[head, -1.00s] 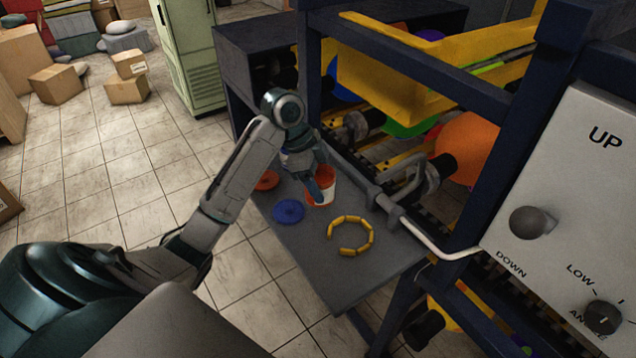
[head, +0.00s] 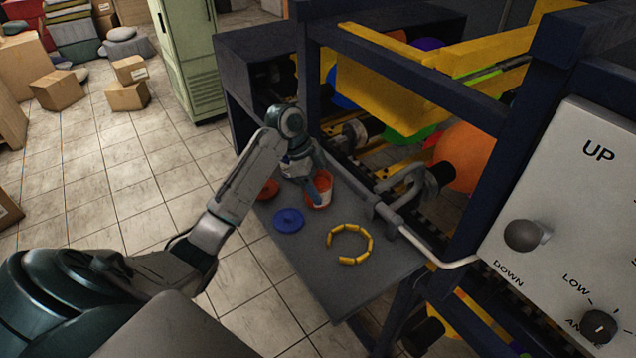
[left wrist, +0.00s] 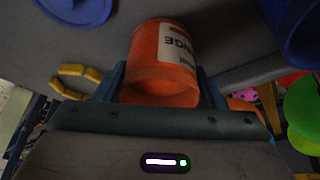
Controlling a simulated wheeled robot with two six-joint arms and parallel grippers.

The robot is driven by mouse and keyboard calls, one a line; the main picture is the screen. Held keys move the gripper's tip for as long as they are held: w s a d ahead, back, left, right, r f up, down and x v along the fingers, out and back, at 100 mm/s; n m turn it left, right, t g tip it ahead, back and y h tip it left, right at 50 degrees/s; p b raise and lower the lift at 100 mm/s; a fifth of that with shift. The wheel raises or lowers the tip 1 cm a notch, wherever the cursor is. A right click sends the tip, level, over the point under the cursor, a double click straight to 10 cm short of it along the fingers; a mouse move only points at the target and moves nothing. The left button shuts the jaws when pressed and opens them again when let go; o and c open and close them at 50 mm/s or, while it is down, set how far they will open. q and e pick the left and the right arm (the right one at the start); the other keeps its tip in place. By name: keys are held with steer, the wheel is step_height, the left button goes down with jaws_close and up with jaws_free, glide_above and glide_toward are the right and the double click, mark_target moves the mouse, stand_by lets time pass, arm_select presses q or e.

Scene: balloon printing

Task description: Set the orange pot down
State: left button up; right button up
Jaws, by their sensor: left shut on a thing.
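The orange pot (head: 322,186), with a white label, is at the far part of the grey side table (head: 350,285), near the machine. My left gripper (head: 316,190) is shut on it from the left side. In the left wrist view the pot (left wrist: 163,70) sits between the two fingers (left wrist: 165,85), its label reading upside down. I cannot tell whether the pot's base touches the table. My right gripper is out of view.
A blue lid (head: 288,220) and an orange-red lid (head: 268,189) lie on the table beside the pot. An open ring of yellow pieces (head: 369,241) lies in front. The machine's metal rail (head: 437,258) borders the table's right side. The front of the table is bare.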

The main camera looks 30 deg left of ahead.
arm_select(q)
steer(key=o, duration=1.1)
steer(key=shift+a+r+b, duration=0.25)
steer(key=shift+r+b, duration=0.05)
steer(key=shift+r, duration=0.15)
steer(key=p+v, duration=0.1)
steer(key=v, duration=1)
steer(key=shift+s+r+p, duration=0.1)
steer(key=shift+s+p, duration=0.05)
steer(key=shift+p, duration=0.25)
